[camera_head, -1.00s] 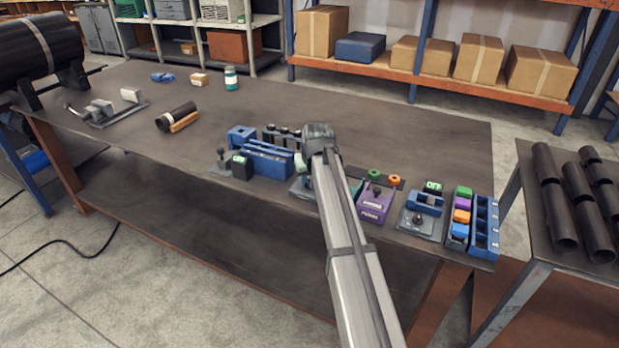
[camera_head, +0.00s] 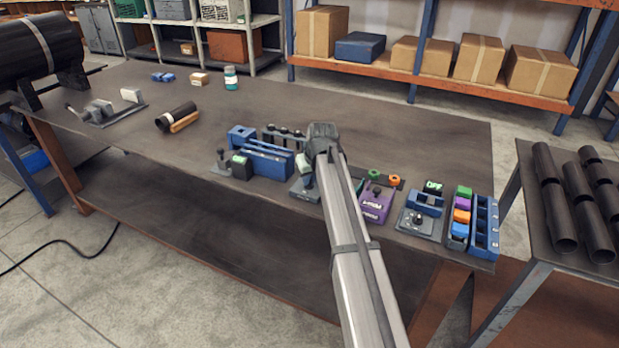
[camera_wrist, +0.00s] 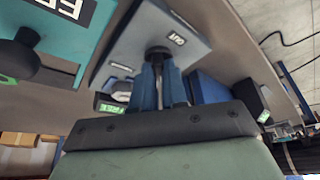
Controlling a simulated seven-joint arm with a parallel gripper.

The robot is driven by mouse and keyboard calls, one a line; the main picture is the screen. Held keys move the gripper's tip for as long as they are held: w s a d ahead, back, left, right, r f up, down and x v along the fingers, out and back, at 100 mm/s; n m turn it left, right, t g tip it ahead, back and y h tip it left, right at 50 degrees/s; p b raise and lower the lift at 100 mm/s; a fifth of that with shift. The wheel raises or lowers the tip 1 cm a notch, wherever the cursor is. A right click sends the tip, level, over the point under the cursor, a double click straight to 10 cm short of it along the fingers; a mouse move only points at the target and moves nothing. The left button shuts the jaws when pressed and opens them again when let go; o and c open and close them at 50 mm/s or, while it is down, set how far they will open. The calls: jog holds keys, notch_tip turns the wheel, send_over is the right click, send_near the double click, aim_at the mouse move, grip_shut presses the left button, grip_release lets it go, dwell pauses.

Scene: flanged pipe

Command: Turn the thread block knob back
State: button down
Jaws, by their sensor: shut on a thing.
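In the wrist view a grey block (camera_wrist: 125,50) with a small white-lettered label carries a dark round knob (camera_wrist: 157,51). My gripper (camera_wrist: 158,66) has its two blue fingers closed around the knob's stem; the fingers hide part of it. In the head view the grey block (camera_head: 303,190) sits at the bench's front edge, mostly behind my arm, and the fingers are hidden there. I cannot read the block's label well enough to name it for sure as the thread block.
A teal block (camera_wrist: 50,25) with its own black knob stands close beside the grey block. In the head view a blue fixture (camera_head: 266,160) stands to the left, and a purple block (camera_head: 376,203) to the right.

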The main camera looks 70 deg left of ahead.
jog(key=n, duration=0.2)
jog(key=n+g, duration=0.1)
jog(key=n, duration=0.1)
jog(key=shift+w+a+g, duration=0.1)
jog(key=shift+w+g, duration=0.05)
jog(key=shift+g, duration=0.15)
jog(key=shift+n+g+h, duration=0.6)
jog(key=shift+n, duration=1.4)
jog(key=c, duration=1.2)
grip_release()
jog(key=shift+o, duration=0.2)
jog(key=v, duration=1.4)
jog(key=shift+a+f, duration=0.1)
